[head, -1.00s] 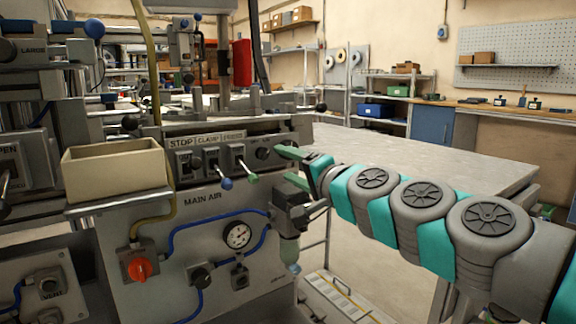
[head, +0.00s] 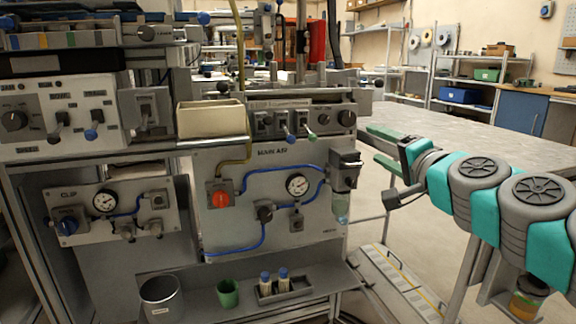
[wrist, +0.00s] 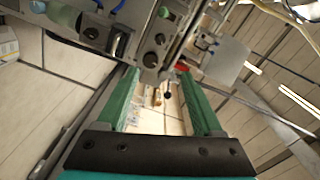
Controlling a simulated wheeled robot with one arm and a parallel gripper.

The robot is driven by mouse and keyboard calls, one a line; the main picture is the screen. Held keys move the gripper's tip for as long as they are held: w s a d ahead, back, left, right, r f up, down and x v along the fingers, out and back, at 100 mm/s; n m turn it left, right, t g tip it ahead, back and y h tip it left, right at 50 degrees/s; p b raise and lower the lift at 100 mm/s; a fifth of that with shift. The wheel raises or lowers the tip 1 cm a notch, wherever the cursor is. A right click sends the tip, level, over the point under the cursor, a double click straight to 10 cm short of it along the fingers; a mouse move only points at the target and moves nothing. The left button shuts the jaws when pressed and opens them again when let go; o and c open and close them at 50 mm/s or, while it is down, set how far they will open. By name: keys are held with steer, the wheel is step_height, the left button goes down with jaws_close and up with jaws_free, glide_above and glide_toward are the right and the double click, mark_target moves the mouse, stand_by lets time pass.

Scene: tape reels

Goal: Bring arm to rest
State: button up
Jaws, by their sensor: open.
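My gripper (head: 375,144) is open and empty in the head view, with its two green fingers apart. It hangs in the air right of the grey MAIN AIR panel (head: 245,185), near the filter unit with a clear bowl (head: 344,178). A gap shows between the fingers and the panel in this view. My arm reaches in from the right, roughly level. In the wrist view the open green fingers (wrist: 158,75) frame bare space, with grey machine parts (wrist: 155,35) beyond.
A beige bin (head: 210,120) stands left of the switch row. A metal can (head: 161,297), a green cup (head: 228,293) and a small rack with blue-capped bottles (head: 281,286) sit on the low shelf. A large grey table (head: 450,135) lies behind my arm. Floor shows between them.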

steer(key=s+a+f+n+g+y+p, duration=0.1)
steer(key=s+a+f+n+g, duration=0.35)
steer(key=s+a+f, duration=0.35)
steer(key=s+a+f+n+g+p, duration=0.1)
steer(key=s+a+f+n+g, duration=0.4)
steer(key=f, duration=0.4)
steer(key=s+d+f+g+h+p, duration=0.1)
steer(key=s+d+f+g+h, duration=0.2)
steer(key=s, duration=0.8)
steer(key=s+d+f+g+h+p, duration=0.1)
steer(key=s+d+f+g+h, duration=0.2)
steer(key=s+d+f+g, duration=0.3)
steer(key=s+d+f+n, duration=0.1)
steer(key=s+f, duration=0.3)
steer(key=s, duration=0.1)
steer(key=shift+s+d+h, duration=0.15)
steer(key=shift+s+h, duration=0.15)
steer(key=shift+s, duration=0.1)
steer(key=shift+g, duration=0.25)
